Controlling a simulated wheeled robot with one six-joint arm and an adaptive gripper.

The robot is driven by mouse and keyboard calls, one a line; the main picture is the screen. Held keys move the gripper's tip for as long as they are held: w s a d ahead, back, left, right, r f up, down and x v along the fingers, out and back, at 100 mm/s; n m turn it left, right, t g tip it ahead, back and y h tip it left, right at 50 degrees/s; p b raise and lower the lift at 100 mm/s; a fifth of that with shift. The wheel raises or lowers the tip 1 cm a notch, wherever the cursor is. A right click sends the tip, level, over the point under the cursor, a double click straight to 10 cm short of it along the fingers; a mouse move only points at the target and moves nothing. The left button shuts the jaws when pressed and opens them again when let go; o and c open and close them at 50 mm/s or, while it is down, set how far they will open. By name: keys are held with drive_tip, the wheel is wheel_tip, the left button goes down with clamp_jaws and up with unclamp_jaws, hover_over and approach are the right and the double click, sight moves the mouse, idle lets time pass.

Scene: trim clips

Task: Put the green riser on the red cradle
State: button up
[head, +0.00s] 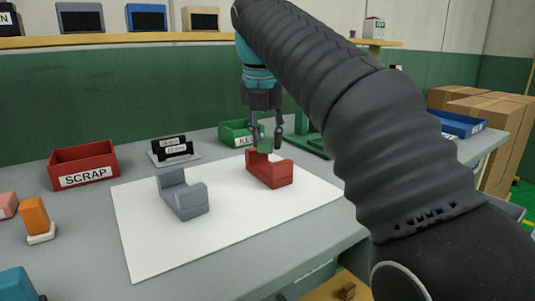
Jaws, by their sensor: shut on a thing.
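The red cradle (272,177) stands on a white sheet (220,233) on the bench. It has raised ends with a lower middle. My gripper (265,138) points down over the far end of the cradle. It is shut on the green riser (264,143), a small green piece between the fingers. The riser's lower edge appears close to the cradle's far raised end; I cannot tell whether they touch. Part of the riser is hidden by the fingers.
A grey cradle (182,195) stands left of the red one. A red SCRAP bin (84,165), a label stand (172,155) and a green bin (234,133) are behind. An orange block (34,215) sits at the left. The front of the white sheet is clear.

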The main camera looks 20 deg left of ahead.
drive_tip(key=shift+d+f, duration=0.1)
drive_tip(key=shift+f, duration=1.9)
drive_tip(key=shift+f, duration=0.1)
drive_tip(key=o, duration=0.6)
drive_tip(key=shift+o, duration=0.2)
drive_tip(key=v, duration=1.2)
